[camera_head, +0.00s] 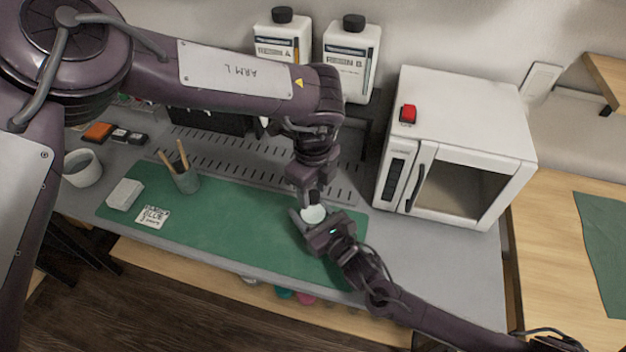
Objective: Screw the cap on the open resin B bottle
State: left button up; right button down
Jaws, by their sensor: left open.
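The resin B bottle (350,62) is white and stands upright at the back, with a black cap (353,22) on its top. I cannot tell how tightly that cap sits. My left gripper (312,198) points down over the green mat, far in front of the bottle, and is open. A small pale round thing (314,214) is right below its fingertips. My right gripper (318,222) reaches in from the lower right beside this pale thing. I cannot tell whether its fingers touch it or are closed, and no loose cap is visible.
The resin A bottle (282,40), black-capped, stands left of resin B. A white oven-like box (455,150) with a red button fills the right of the bench. The green mat (240,222) holds a pencil cup (186,180) and a white block (125,194).

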pick_arm(q)
grip_shut()
jog(key=m, duration=0.5)
jog(key=shift+m, duration=0.4)
jog(key=m, duration=1.5)
jog(key=shift+m, duration=0.4)
jog(key=m, duration=0.3)
jog(key=shift+f, duration=0.1)
jog(key=shift+o, duration=0.8)
grip_release()
